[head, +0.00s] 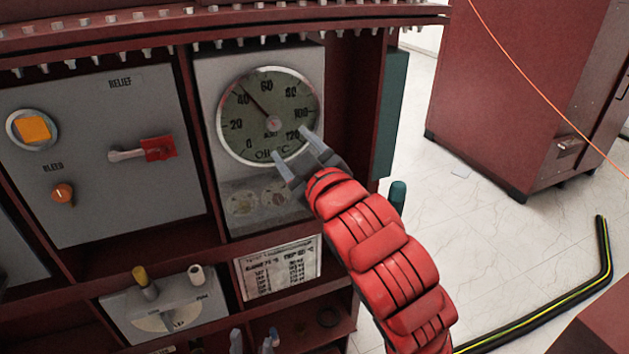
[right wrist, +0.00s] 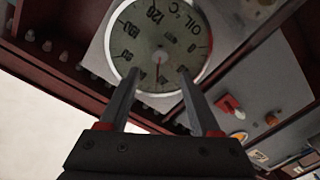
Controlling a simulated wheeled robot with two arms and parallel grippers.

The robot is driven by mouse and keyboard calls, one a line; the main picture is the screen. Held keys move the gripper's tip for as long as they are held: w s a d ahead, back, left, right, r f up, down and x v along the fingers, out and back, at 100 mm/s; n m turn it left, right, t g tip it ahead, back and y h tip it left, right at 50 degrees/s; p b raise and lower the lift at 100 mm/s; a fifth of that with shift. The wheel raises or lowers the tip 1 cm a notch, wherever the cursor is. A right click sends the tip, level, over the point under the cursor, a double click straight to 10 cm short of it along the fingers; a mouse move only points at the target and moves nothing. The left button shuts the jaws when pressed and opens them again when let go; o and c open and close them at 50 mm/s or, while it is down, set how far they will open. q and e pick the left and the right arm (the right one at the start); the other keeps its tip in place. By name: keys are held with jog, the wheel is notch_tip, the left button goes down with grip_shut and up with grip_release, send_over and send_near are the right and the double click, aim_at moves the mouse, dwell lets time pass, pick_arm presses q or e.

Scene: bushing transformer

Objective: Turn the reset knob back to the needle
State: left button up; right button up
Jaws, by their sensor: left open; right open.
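The round oil temperature gauge (head: 250,130) is on a grey panel at upper centre and also shows in the right wrist view (right wrist: 175,25). A thin dark pointer (head: 255,101) points near 40; I cannot tell whether a second pointer lies along it. The small reset knob (head: 272,123) is at the dial's centre and shows in the right wrist view (right wrist: 159,57). My right gripper (head: 292,146) is open and empty before the dial's lower right, its fingertips (right wrist: 159,73) spread below the knob in the wrist view. My left gripper (head: 254,340) is open at the bottom, mostly cut off.
A grey panel at left carries an orange button (head: 34,129), a red-handled switch (head: 158,149) and an orange bleed knob (head: 62,193). Below are a tilted grey box (head: 180,315) and a printed plate (head: 280,268).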

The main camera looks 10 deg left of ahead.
jog(key=b+v, duration=0.8)
jog(key=b, duration=0.3)
jog(key=shift+s, duration=0.25)
jog(key=shift+d, duration=0.1)
